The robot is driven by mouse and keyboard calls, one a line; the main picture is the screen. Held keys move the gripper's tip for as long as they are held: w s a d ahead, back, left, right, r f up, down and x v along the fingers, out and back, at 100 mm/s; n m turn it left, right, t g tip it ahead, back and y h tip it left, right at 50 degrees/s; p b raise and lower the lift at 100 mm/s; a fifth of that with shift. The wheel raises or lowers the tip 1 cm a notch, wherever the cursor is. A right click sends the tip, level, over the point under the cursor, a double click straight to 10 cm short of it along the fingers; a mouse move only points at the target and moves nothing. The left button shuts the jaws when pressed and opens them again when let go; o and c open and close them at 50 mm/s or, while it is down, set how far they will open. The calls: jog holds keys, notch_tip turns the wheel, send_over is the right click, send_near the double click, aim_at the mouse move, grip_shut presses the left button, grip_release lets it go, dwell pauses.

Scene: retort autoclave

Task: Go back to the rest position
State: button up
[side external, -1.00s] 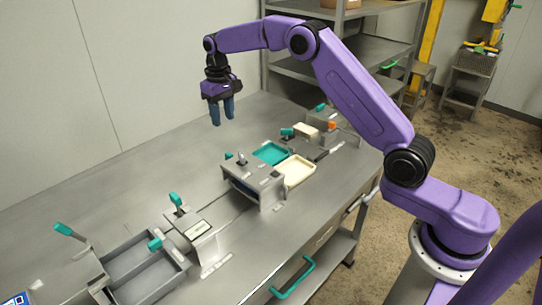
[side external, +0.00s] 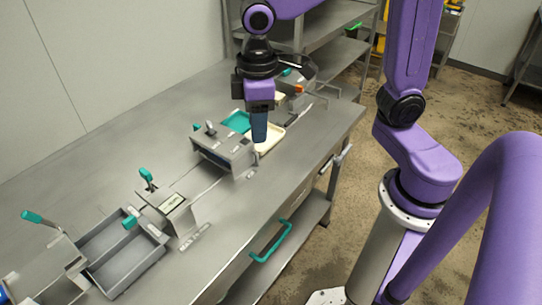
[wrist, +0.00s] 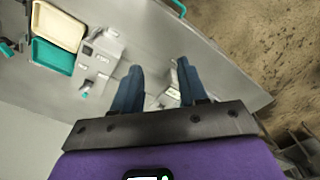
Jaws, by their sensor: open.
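My gripper (side external: 259,132) hangs pointing down above the bench, in front of the cream tray in the side view. In the wrist view my gripper (wrist: 158,77) has its two blue fingers apart with nothing between them. The side view shows the fingers nearly edge-on, one hiding the other. The gap between the fingertips and the bench is hard to judge.
The metal bench (side external: 105,155) holds a teal tray (side external: 237,122), a cream tray (side external: 270,138), a grey box device (side external: 224,152), a lever fixture (side external: 165,203) and a grey divided bin (side external: 125,255). Shelves (side external: 330,45) stand behind. The bench's left rear is clear.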

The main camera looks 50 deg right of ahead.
jog(key=s+d+f+n, duration=0.1)
jog(key=s+d+n, duration=0.1)
jog(key=s+d, duration=0.2)
jog(key=s+d+f+n, duration=0.1)
jog(key=s+d+f, duration=0.1)
jog(key=s, duration=0.9)
jog(key=shift+s+d+n, duration=0.15)
jog(key=shift+d+n, duration=0.25)
jog(key=shift+d, duration=0.45)
